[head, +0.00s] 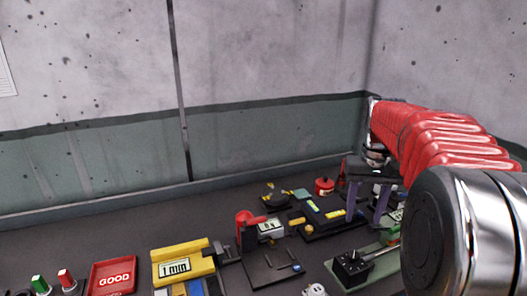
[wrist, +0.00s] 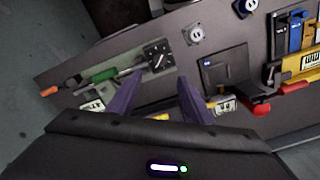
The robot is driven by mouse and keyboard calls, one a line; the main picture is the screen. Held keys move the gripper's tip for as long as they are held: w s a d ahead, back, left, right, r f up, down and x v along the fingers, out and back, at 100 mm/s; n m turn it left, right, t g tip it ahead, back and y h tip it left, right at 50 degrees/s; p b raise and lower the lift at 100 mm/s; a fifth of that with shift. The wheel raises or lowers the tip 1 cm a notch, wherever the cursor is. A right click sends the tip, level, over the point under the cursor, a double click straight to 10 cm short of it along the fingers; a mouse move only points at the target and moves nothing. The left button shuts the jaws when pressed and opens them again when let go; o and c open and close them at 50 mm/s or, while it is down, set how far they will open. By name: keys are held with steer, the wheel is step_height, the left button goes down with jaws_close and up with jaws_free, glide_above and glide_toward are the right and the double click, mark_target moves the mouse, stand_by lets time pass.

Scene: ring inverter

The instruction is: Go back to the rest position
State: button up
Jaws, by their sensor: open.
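My gripper (head: 369,203) shows at the right of the head view, at the end of my red-sleeved arm. It is above the right part of the dark bench. In the wrist view its two purple fingers (wrist: 155,100) are spread apart, with nothing between them. The same dial block (head: 352,268) is below my gripper in the head view.
A concrete wall (head: 270,50) stands behind.

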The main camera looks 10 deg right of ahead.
steer(key=s+a+f+n+t, duration=0.2)
steer(key=s+a, duration=0.6)
steer(key=a, duration=0.3)
steer(key=s+a+f+n+t, duration=0.1)
steer(key=s+a+n+t, duration=0.1)
steer(key=s+a, duration=0.6)
steer(key=a+t, duration=0.1)
steer(key=a, duration=0.2)
steer(key=shift+s+a+f+t, duration=0.15)
steer(key=shift+s+f+t, duration=0.15)
steer(key=shift+s+f, duration=0.05)
stand_by(0.9)
